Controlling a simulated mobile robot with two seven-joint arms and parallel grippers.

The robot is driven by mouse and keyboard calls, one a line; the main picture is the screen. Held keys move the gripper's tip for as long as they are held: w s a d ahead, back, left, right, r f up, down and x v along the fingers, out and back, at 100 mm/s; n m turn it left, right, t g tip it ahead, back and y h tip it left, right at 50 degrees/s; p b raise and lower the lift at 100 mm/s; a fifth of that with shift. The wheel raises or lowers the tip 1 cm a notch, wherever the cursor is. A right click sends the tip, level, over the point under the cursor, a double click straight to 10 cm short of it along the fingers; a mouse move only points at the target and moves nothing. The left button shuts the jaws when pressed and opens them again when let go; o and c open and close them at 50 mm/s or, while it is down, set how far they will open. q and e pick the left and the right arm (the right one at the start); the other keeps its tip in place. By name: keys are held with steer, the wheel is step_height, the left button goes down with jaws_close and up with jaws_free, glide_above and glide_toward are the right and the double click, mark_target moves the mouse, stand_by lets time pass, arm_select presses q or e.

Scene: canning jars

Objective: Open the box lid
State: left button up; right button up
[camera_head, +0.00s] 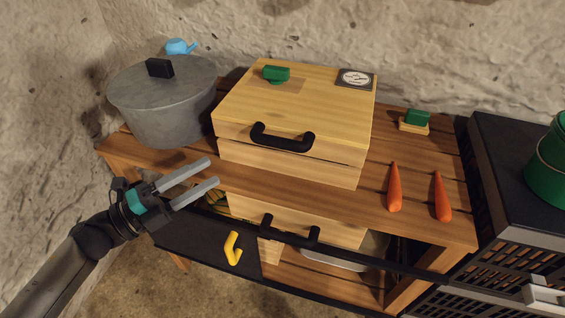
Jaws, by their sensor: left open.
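The light wooden box (290,168) stands on the wooden table, its lid (320,105) lying flat and closed on top. A black handle (282,138) is on the front edge of the lid. A green knob-like piece (276,74) and a dark square with a round dial (356,79) sit on the lid top. My left gripper (207,174) is open and empty, in front of the table's left part, left of and below the handle, apart from the box.
A grey lidded pot (165,105) stands left of the box. Two carrots (395,188) and a green-topped block (417,120) lie on the table (345,206) to the right. A dark crate (515,150) stands at right.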

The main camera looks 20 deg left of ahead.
mark_target(276, 147)
arm_select(q)
steer(key=w+d+r+m, duration=0.1)
steer(key=w+d, duration=0.1)
steer(key=d, duration=0.2)
steer(key=w+d+r+m+g+h+b, duration=0.1)
steer(key=w+d, duration=0.2)
steer(key=d, duration=0.1)
steer(key=w+d+r+m+h, duration=0.1)
steer(key=w+d, duration=0.1)
steer(key=d, duration=0.1)
steer(key=shift+w+d+r+g+b, duration=0.25)
steer(key=shift+w+d+g+b, duration=0.05)
steer(key=shift+d+b, duration=0.1)
steer(key=shift+x, duration=0.9)
arm_select(e)
steer(key=shift+w+a+r, duration=0.3)
steer(key=shift+w, duration=0.3)
steer(key=shift+w+a+r, duration=0.3)
steer(key=shift+w, duration=0.3)
arm_select(q)
jaws_close()
